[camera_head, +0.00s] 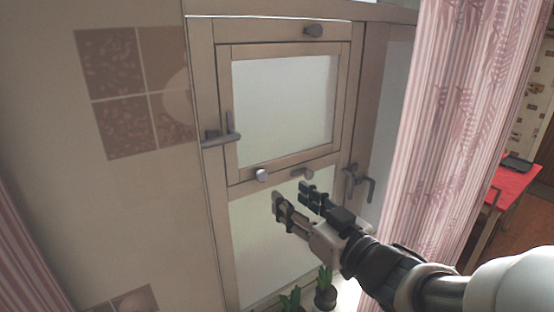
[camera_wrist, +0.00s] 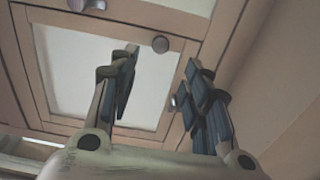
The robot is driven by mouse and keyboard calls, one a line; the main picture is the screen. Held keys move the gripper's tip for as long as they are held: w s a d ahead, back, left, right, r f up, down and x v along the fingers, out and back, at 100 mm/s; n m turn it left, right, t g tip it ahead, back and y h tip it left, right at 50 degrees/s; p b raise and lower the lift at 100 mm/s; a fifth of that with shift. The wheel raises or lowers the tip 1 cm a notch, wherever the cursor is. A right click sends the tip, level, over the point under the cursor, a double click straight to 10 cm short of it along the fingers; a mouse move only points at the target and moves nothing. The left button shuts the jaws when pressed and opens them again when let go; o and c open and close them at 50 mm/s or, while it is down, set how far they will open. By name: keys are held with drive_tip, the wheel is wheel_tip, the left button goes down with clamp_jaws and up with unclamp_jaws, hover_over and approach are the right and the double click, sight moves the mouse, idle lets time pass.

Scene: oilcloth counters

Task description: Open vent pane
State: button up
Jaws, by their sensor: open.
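The vent pane (camera_head: 285,105) is a small wood-framed pane in the upper part of the window and looks shut in its frame. A grey knob (camera_head: 262,175) and a grey latch (camera_head: 302,173) sit along its bottom rail. My gripper (camera_head: 292,195) is open and empty, just below the latch in the head view. In the wrist view, a round knob (camera_wrist: 160,45) shows between the spread fingers, apparently beyond them. I cannot tell how far it is from the fingers.
Potted plants (camera_head: 325,290) stand below the window near my arm. More handles (camera_head: 357,182) are on the frame to the right. A pink striped curtain (camera_head: 445,130) hangs to the right, close to my arm. A red table (camera_head: 512,190) stands beyond it. A tiled wall is left.

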sight(264, 177)
drive_tip(key=x, duration=1)
drive_tip(key=shift+a, duration=0.15)
clamp_jaws()
idle(0.4)
